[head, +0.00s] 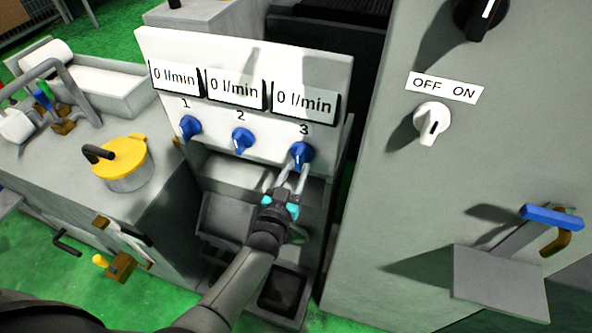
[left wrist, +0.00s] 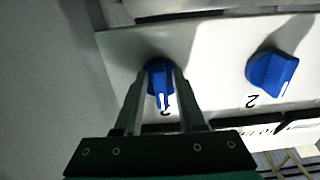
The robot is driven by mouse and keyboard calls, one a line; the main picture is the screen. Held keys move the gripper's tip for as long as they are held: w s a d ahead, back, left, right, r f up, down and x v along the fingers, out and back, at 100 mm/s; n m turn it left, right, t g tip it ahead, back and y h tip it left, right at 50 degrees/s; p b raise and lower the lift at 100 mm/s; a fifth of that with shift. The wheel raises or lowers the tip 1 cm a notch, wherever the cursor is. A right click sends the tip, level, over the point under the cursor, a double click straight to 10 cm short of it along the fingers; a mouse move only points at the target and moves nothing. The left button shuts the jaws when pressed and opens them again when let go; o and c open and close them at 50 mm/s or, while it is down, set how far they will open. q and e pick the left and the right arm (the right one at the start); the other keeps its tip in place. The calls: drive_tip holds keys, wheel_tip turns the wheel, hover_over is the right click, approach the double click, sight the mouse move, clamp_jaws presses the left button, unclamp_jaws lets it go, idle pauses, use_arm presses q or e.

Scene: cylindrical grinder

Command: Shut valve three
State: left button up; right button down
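Valve three is a blue knob (head: 301,152) with a white mark, under the label 3 on the white panel (head: 150,45). The readout above it (head: 304,102) shows 0 l/min. My left gripper (head: 292,172) reaches up to this knob from below. In the left wrist view the knob (left wrist: 161,84) sits between the two fingertips (left wrist: 163,78), its white mark pointing down in the picture. The fingers stand apart on either side, and I see no clear grip. My right gripper is not in view.
Blue knobs for valve one (head: 190,127) and valve two (head: 242,141) are on the same panel, to the left; their readouts also show 0 l/min. To the right stands a grey cabinet with a white OFF/ON switch (head: 432,122). A yellow-lidded pot (head: 122,160) stands on the left bench.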

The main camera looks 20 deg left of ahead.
use_arm(q)
drive_tip(key=shift+o, duration=0.6)
drive_tip(key=s+p, duration=0.2)
drive_tip(key=s, duration=1.3)
drive_tip(key=shift+a, duration=0.25)
drive_tip(key=shift+s+f, duration=0.1)
drive_tip(key=s+f+m+g+b, duration=0.1)
drive_tip(key=s+f+g, duration=0.35)
drive_tip(key=f, duration=0.55)
drive_tip(key=s+f+g, duration=0.3)
drive_tip(key=s+f, duration=0.2)
drive_tip(key=f, duration=0.5)
drive_tip(key=s+a+f+g+b, duration=0.1)
drive_tip(key=s+f+g, duration=0.3)
drive_tip(key=s+f, duration=0.3)
drive_tip(key=s+a+f+g+b, duration=0.1)
drive_tip(key=s+f+g, duration=0.4)
drive_tip(key=s, duration=0.9)
drive_tip(key=shift+s+a+f+m+y, duration=0.2)
drive_tip(key=shift+a+f+m+y, duration=0.15)
drive_tip(key=shift+a+f, duration=0.5)
